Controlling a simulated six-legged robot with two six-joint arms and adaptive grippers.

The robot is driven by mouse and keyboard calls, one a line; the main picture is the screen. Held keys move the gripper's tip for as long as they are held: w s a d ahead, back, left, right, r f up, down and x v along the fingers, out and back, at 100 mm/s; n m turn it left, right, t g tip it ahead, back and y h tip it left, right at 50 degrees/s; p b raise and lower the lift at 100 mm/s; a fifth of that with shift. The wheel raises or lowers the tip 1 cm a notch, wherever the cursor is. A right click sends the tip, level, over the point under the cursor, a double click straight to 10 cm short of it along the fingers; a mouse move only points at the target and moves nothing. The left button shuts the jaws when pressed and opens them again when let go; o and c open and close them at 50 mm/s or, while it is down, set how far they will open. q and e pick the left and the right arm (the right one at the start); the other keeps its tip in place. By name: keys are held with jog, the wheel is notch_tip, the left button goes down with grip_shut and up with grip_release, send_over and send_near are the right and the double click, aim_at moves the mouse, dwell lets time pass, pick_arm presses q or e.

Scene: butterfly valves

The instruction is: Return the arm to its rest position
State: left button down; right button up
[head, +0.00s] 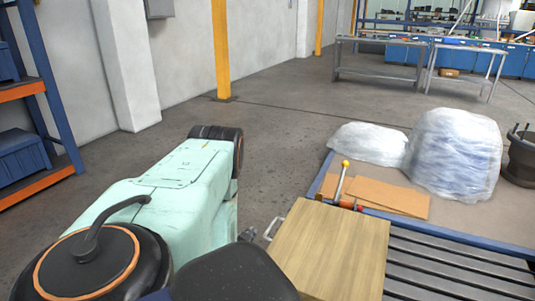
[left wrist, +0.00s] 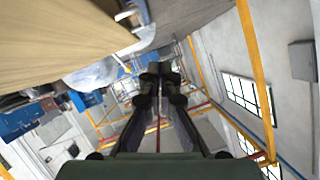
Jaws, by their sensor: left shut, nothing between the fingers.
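My left gripper shows in the left wrist view (left wrist: 160,70), with its two dark fingers together at the tips and nothing between them. In the head view, a small dark part (head: 248,235) that looks like my left gripper shows at the bottom middle, left of a wooden block (head: 330,245). The fingers cannot be made out there. The gripper looks apart from the block in the left wrist view, where a wood-coloured surface (left wrist: 50,40) fills the upper left. My right gripper is not in view.
A lever with a yellow knob (head: 345,165) stands behind the block. Brown cardboard (head: 390,197) and plastic-wrapped bundles (head: 455,155) lie on the blue-edged platform at right. An orange-and-blue rack (head: 35,90) stands at left. Open floor (head: 270,150) lies between, with a yellow post (head: 221,50) behind.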

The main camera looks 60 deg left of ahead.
pick_arm(q)
jog(key=shift+s, duration=0.1)
jog(key=s+d+f+n+g+h, duration=0.1)
jog(key=s+d+f+g+h, duration=0.25)
jog(key=d, duration=0.75)
jog(key=s+d+f+n+g+h, duration=0.1)
jog(key=s+d+f+g+h, duration=0.2)
jog(key=d, duration=0.7)
jog(key=s+d+r+m+g+h, duration=0.1)
jog(key=s+d+r+m+g, duration=0.1)
jog(key=s+d, duration=0.4)
jog(key=s+d+r+m+g+h, duration=0.1)
jog(key=s+d+r+m, duration=0.2)
jog(key=d, duration=0.9)
jog(key=s+r+p, duration=0.1)
jog(key=s, duration=0.2)
jog(key=shift+r+g, duration=0.3)
jog(key=shift+g, duration=0.05)
jog(key=shift+d+h, duration=0.1)
jog(key=shift+h, duration=0.15)
